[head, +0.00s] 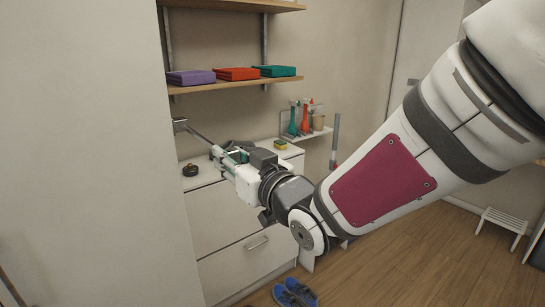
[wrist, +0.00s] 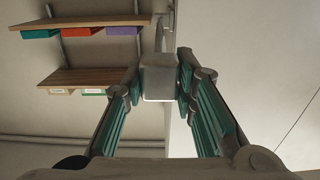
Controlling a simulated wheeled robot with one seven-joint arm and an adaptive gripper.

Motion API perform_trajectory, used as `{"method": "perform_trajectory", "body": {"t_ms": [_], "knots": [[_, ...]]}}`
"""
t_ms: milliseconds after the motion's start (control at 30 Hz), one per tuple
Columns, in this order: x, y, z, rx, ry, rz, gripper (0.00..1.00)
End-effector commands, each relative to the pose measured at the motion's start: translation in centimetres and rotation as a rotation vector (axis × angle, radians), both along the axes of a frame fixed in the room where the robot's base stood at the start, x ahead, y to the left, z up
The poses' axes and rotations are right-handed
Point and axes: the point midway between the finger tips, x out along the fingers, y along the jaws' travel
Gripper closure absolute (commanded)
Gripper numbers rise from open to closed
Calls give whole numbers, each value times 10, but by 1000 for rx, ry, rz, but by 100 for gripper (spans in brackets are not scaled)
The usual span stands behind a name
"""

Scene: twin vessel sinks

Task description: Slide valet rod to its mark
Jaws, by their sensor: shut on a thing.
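The valet rod (head: 197,133) is a thin grey bar. It comes out of a small grey bracket (head: 180,124) at the edge of the pale tall panel in the head view. My gripper (head: 222,154) is at the rod's near end, above the drawer unit. In the wrist view a grey block-like end of the rod (wrist: 158,76) sits between the teal finger pads of my gripper (wrist: 158,88). The fingers are shut on it. The block hides most of the rod behind it in the wrist view. I cannot make out the mark in either view.
A white drawer unit (head: 226,228) stands below my gripper, with a dark round object (head: 190,170) and a yellow-green sponge (head: 281,144) on top. A shelf (head: 235,83) with folded cloths hangs above. The tall pale panel (head: 90,150) is close on the left.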

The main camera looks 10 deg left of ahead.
Motion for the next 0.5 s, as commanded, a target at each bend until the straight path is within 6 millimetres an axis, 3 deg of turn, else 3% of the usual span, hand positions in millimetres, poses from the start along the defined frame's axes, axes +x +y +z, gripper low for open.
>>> {"method": "perform_trajectory", "body": {"t_ms": [67, 100, 200, 500], "knots": [[0, 0, 0, -1, 1, -1, 100], [0, 0, 0, -1, 1, -1, 72], [0, 0, 0, 0, 0, 0, 53], [0, -1, 0, 0, 0, 0, 53]]}}
